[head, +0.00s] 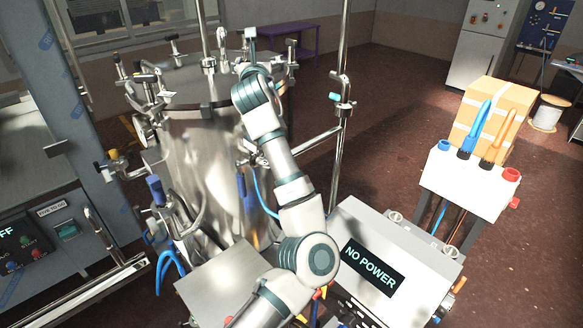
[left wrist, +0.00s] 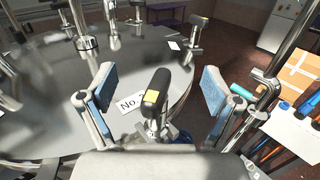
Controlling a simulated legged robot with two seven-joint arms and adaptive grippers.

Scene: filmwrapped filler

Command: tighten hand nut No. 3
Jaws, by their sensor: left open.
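A hand nut (left wrist: 155,98) with a dark handle and a yellow mark stands at the lid's edge in the left wrist view. A white label (left wrist: 130,103) beside it reads "No."; its number is hidden behind the handle. My left gripper (left wrist: 158,88) is open, with one blue-padded finger on each side of the nut and visible gaps to both. In the head view my left gripper (head: 250,50) is above the right rim of the steel tank (head: 205,150), and this nut cannot be made out there. My right gripper is not in view.
Several other clamps stand around the lid (left wrist: 55,105). A vertical steel pole (head: 341,130) with a clamp rises right of the tank. A "NO POWER" box (head: 425,245) and a white holder (head: 465,185) with pens, before a cardboard box (head: 495,110), stand at right.

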